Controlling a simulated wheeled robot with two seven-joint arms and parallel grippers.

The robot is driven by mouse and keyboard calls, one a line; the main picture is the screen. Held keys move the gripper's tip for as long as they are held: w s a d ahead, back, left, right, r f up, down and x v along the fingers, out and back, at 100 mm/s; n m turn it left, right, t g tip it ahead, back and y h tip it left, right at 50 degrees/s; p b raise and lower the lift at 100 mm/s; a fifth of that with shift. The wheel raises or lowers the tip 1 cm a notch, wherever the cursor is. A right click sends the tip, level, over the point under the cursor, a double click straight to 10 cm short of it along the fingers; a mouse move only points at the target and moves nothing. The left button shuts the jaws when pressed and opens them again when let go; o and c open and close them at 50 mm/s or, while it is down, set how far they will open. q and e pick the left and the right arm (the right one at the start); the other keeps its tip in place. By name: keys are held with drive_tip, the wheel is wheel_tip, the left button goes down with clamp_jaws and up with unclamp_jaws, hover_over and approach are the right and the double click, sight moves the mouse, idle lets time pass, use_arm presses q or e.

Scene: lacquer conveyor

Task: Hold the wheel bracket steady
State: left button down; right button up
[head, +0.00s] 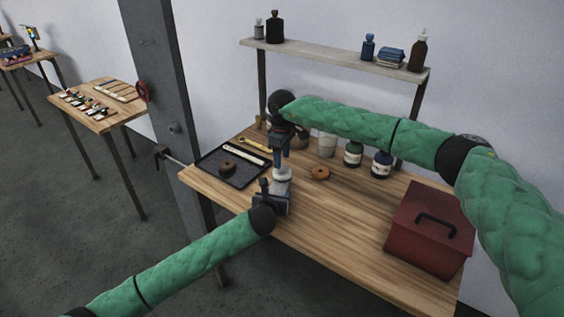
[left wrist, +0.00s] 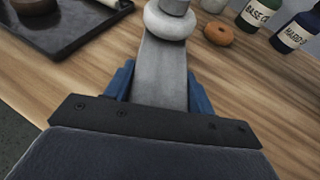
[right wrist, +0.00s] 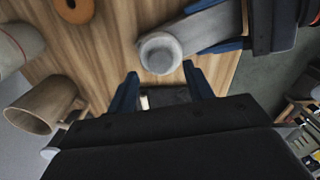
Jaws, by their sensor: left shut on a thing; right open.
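The wheel bracket (head: 282,175) is a grey bar with a pale round wheel at its far end. My left gripper (head: 274,188) is shut on the bar; in the left wrist view its blue fingers (left wrist: 160,90) lie on both sides of the bracket (left wrist: 162,60). My right gripper (head: 282,148) is above the bracket, pointing down, open and apparently empty. In the right wrist view the bracket's round end (right wrist: 160,53) is beyond the open fingers (right wrist: 160,85), and the left gripper's blue fingers show along the bar. Whether the bracket touches the table is hidden.
A black tray (head: 211,174) with a brown ring (head: 228,166) and tools lies left of the bracket. An orange-brown ring (head: 320,172), bottles (head: 353,154) and a beige mug (right wrist: 33,107) stand nearby. A red toolbox (head: 428,230) is at right. The table's front middle is clear.

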drive_tip(key=shift+r, duration=0.75)
drive_tip(key=shift+c, duration=0.5)
